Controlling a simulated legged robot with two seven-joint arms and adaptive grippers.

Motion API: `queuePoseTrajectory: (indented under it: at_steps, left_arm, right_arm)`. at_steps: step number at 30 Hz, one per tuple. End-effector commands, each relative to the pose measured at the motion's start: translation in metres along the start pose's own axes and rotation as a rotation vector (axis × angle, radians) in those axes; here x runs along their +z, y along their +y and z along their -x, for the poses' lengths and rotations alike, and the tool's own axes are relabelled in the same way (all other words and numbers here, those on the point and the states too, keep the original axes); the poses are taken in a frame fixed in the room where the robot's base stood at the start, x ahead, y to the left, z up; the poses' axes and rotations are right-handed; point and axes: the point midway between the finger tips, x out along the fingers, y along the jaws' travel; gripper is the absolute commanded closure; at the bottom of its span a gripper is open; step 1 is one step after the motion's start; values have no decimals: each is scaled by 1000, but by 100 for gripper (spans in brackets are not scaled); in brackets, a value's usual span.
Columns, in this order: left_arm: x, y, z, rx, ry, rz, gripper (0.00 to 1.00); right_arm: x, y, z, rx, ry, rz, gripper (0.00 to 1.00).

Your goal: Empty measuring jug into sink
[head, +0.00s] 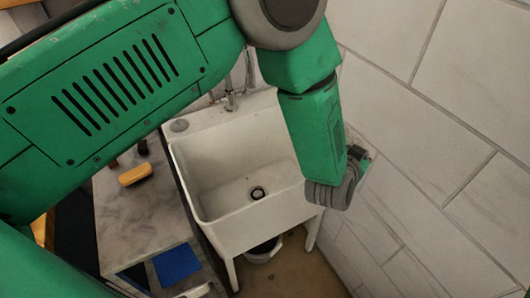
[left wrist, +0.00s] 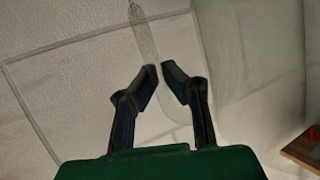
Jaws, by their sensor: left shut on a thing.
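A clear, faint, elongated vessel, seemingly the measuring jug (left wrist: 146,38), shows in the left wrist view, running aslant between my fingers. My left gripper (left wrist: 160,72) is shut on it, one dark finger on each side. Any contents cannot be made out. In the head view my left gripper (head: 358,165) is at the end of my green arm, right of the white sink (head: 205,210) and close to the tiled wall. The jug cannot be made out there. The sink basin looks empty, with a dark drain in its floor. My right gripper is not in view.
A tap (head: 230,100) stands at the back of the sink. A marble-look counter (head: 150,215) on the left bears a yellow block (head: 135,174); a blue item (head: 177,263) lies lower down. A bucket (head: 262,250) stands under the sink. The tiled wall (head: 430,150) bounds the right.

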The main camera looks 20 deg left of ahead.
Motion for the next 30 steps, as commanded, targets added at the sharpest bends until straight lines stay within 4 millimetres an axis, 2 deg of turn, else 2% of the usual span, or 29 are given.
queuePoseTrajectory:
  at_steps: [20, 30]
  left_arm:
    - [-21, -42, 22, 165, 86, 363, 100]
    - [-27, -75, 32, 245, 135, 565, 100]
  right_arm:
    - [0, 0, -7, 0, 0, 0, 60]
    - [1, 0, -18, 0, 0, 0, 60]
